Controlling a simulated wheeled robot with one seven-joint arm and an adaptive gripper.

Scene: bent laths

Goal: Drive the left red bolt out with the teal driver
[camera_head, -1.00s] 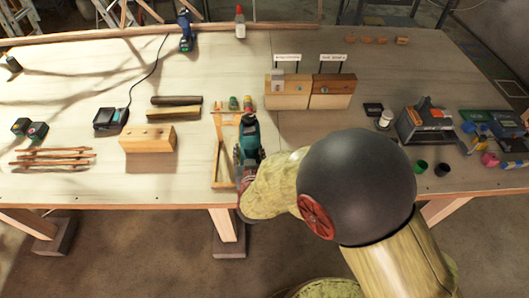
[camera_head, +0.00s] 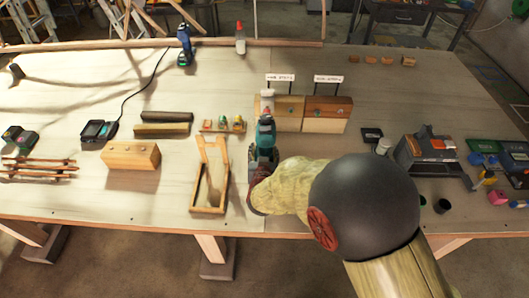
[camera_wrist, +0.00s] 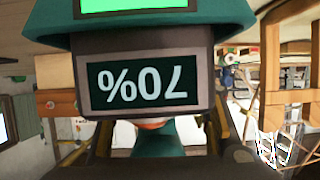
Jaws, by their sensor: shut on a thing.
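The teal driver (camera_head: 265,137) is held upright-looking in my gripper (camera_head: 261,175) at the front middle of the table, its nose end toward the left wooden block (camera_head: 288,118). In the wrist view the driver's display (camera_wrist: 148,85) fills the middle and reads 70% upside down. My gripper is shut on the driver; its fingers are mostly hidden by the driver and my arm. A pale piece (camera_head: 267,98) stands at the left block's left end, just beyond the driver. I cannot make out the red bolt, and cannot tell whether the driver's tip touches anything.
A two-tone block (camera_head: 327,112) stands right of the left block, with small signs behind. A wooden frame stand (camera_head: 209,190) is left of the driver. Table between is clear.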

